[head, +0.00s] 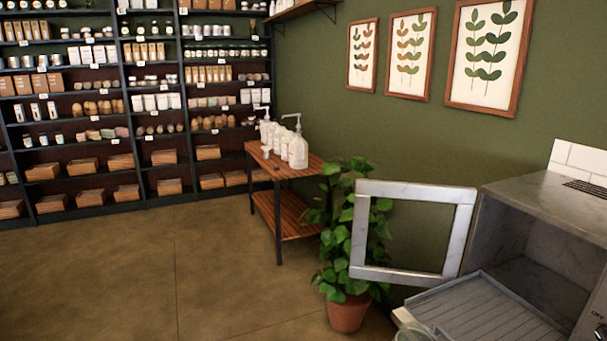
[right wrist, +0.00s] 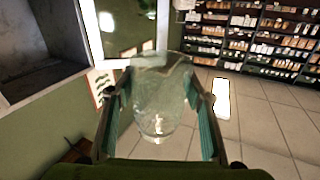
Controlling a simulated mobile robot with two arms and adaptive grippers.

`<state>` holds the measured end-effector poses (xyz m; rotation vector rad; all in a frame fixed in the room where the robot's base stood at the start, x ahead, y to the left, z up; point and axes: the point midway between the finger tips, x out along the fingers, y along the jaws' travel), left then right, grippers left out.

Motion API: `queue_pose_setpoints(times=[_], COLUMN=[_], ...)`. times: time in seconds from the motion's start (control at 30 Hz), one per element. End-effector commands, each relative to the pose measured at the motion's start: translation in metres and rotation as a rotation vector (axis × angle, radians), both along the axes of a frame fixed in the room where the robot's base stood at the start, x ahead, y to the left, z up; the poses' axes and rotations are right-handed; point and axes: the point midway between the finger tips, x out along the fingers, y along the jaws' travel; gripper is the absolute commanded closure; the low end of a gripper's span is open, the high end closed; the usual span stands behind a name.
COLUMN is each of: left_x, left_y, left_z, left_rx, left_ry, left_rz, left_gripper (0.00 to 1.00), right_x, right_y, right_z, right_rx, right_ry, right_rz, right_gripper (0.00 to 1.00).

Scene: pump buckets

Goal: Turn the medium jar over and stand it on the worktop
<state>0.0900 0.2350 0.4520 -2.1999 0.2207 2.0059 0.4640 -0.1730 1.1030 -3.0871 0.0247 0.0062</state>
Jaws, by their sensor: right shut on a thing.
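A clear glass jar (right wrist: 160,105) is between the two fingers of my right gripper (right wrist: 157,88) in the right wrist view. The fingers press on its sides and the gripper is shut on it. I cannot tell from the glass which end is the mouth. In the head view a curved bit of clear glass (head: 414,333) shows at the bottom edge, mostly cut off. My left gripper is in neither view. No clear stretch of worktop shows.
A grey oven (head: 515,205) stands at the right, its framed door (head: 362,232) open and a ribbed tray (head: 480,308) low in front. A potted plant (head: 348,312) stands left of it. A wooden table (head: 262,158) with white pump bottles (head: 298,150) is farther back. Shelves (head: 118,95) line the far wall.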

Motion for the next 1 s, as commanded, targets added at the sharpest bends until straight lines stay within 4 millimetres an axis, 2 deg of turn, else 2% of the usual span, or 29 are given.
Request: queue_pose_setpoints(times=[0.03, 0.17, 0.4, 0.6, 0.87, 1.0], left_x=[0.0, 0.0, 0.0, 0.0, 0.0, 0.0], left_y=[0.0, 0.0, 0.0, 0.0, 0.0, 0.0], left_z=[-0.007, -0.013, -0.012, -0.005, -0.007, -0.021], left_rx=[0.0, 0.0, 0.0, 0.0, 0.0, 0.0], left_ry=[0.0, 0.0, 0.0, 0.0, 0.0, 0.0], left_rz=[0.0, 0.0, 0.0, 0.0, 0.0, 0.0], left_gripper=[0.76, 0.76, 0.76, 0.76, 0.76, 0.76], right_x=[0.001, 0.002, 0.002, 0.002, 0.001, -0.002], right_y=[-0.003, -0.008, -0.014, -0.018, -0.019, -0.019], right_z=[0.001, 0.003, 0.01, 0.016, 0.01, -0.015], right_rx=[-0.047, -0.303, -0.796, -1.146, -1.37, -1.396], right_ry=[-0.004, 0.0, 0.016, 0.026, 0.031, 0.022], right_rz=[-0.025, -0.024, -0.018, -0.02, -0.013, 0.004], right_gripper=[0.8, 0.8, 0.8, 0.8, 0.8, 0.8])
